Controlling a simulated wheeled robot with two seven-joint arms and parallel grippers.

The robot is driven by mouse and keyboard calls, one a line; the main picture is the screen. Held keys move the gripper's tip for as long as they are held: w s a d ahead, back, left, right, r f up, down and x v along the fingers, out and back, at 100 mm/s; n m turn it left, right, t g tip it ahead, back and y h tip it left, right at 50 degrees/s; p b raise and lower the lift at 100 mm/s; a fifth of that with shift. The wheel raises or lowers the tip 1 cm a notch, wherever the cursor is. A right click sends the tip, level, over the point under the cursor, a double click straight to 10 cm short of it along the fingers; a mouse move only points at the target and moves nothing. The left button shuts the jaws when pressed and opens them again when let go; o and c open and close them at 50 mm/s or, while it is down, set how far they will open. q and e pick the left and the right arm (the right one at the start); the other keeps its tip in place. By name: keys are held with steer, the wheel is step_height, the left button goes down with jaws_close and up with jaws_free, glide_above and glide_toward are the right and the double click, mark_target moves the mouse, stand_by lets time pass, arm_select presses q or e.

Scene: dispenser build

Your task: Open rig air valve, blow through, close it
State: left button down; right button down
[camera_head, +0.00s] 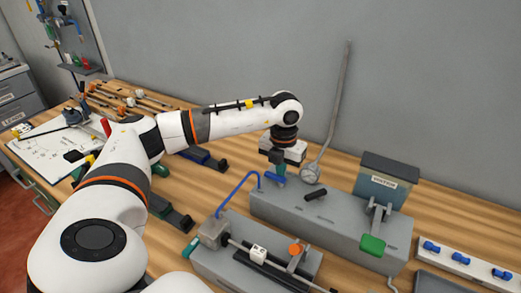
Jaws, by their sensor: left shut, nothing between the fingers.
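The rig is a long grey block (330,228) on the wooden bench, with a blue hose (236,190) bending down from its left end. A small blue lever (275,179) sits on its top at the left end and looks like the air valve's handle. My left gripper (278,165) points down just above and behind this lever. It is shut and empty. Whether its fingertips touch the lever cannot be told. A short black handle (316,194) lies on the block's top, to the right. My right gripper is out of view.
A grey-lidded box (387,178) and a green pad (373,245) are at the rig's right. A lower fixture (257,262) with an orange knob (295,248) stands in front. A tall grey rod (334,110) rises behind. A rail with blue valves (465,262) lies at far right.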

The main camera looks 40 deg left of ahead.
arm_select(q)
steer(key=shift+w, duration=0.25)
steer(key=shift+r, duration=0.1)
steer(key=shift+r, duration=0.2)
step_height(320, 180, up, 8)
steer(key=p, duration=0.5)
steer(key=shift+f, duration=0.2)
